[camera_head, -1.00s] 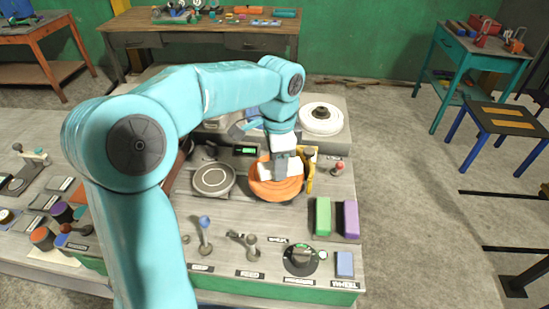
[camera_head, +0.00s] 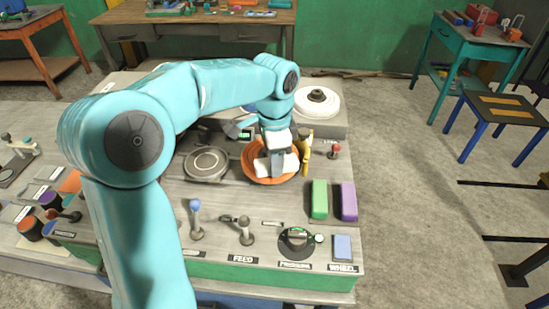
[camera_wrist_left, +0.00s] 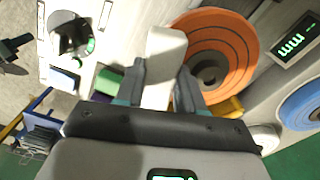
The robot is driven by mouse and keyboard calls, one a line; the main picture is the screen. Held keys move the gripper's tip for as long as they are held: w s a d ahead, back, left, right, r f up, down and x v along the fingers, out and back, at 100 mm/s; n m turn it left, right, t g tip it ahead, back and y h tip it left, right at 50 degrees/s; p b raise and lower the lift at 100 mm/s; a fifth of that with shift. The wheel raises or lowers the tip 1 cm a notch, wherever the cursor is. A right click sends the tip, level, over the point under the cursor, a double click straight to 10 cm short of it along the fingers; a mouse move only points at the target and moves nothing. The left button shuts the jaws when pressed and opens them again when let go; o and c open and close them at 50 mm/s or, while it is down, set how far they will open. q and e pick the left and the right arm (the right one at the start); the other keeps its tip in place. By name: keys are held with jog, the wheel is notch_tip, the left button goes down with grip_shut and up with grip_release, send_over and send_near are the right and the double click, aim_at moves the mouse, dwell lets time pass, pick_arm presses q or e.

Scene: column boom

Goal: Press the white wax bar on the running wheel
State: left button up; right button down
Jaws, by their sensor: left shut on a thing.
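My left gripper (camera_head: 277,165) is shut on the white wax bar (camera_head: 291,163), over the orange wheel (camera_head: 258,178). The wrist view shows the bar (camera_wrist_left: 165,52) between the two fingers (camera_wrist_left: 161,78), its long side sticking out past them. There the orange wheel (camera_wrist_left: 232,38) lies just right of the bar, with its dark hub partly visible. The bar overlaps the wheel's edge in that picture. I cannot tell whether the bar touches the wheel or whether the wheel turns. My right gripper is not in view.
A yellow piece (camera_head: 306,149) stands at the wheel's right edge. A green bar (camera_head: 319,199) and a purple bar (camera_head: 348,201) lie at front right. Levers (camera_head: 196,220), a dial (camera_head: 297,240) and a blue pad (camera_head: 342,246) line the front. A white wheel (camera_head: 318,102) is behind.

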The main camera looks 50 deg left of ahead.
pick_arm(q)
jog(key=shift+d, duration=0.1)
jog(key=shift+a+f, duration=0.1)
jog(key=shift+a, duration=0.15)
jog(key=shift+d, duration=0.15)
jog(key=shift+f+b, duration=0.25)
jog(key=shift+b, duration=0.05)
jog(key=shift+f, duration=0.15)
jog(key=shift+f, duration=0.2)
dwell(2.2)
